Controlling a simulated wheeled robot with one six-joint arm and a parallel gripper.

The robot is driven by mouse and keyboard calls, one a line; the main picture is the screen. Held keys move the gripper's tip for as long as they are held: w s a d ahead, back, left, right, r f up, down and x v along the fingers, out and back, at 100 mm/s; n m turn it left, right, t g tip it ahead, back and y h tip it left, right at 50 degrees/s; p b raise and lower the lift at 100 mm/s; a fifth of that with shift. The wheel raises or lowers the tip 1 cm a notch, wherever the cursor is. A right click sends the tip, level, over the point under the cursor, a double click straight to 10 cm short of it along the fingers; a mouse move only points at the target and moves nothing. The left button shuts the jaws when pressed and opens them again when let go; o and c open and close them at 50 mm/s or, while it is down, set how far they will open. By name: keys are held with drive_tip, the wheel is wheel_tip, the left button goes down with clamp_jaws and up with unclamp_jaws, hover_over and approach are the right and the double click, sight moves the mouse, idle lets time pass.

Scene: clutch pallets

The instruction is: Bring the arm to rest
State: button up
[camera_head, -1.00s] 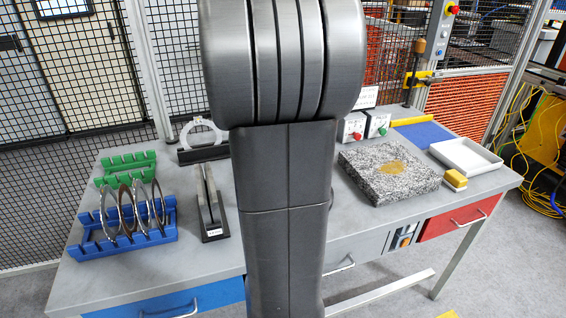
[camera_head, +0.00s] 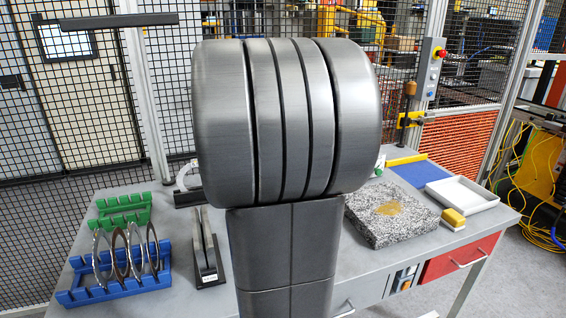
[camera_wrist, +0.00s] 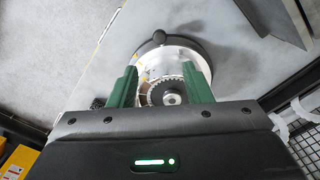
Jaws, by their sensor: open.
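My arm stands upright in the middle of the head view, its thick ribbed dark joint in front of the bench. My gripper is outside the head view. In the wrist view my gripper (camera_wrist: 160,76) shows two green fingers, spread apart. Between and beyond the fingers is a round pale metal thing (camera_wrist: 172,62) with a toothed centre and a dark knob at its rim. I cannot tell whether the fingers touch it. No held object shows clearly.
The grey bench (camera_head: 205,300) carries a blue rack (camera_head: 115,285) with several metal rings, a green rack (camera_head: 122,212), a dark slotted stand (camera_head: 210,265), a granite block (camera_head: 375,230), a yellow-topped block (camera_head: 453,218) and a white tray (camera_head: 462,192). Mesh fencing stands behind.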

wheel_tip(320, 180, down, 13)
drive_tip(key=shift+f, duration=0.1)
idle(0.3)
wheel_tip(320, 180, up, 14)
drive_tip(key=r, duration=0.1)
wheel_tip(320, 180, down, 15)
drive_tip(key=shift+r, duration=0.2)
drive_tip(key=shift+d+f, duration=0.15)
drive_tip(key=shift+s+d+n, duration=0.15)
drive_tip(key=shift+d+n, duration=0.25)
drive_tip(key=shift+n, duration=0.1)
idle(0.3)
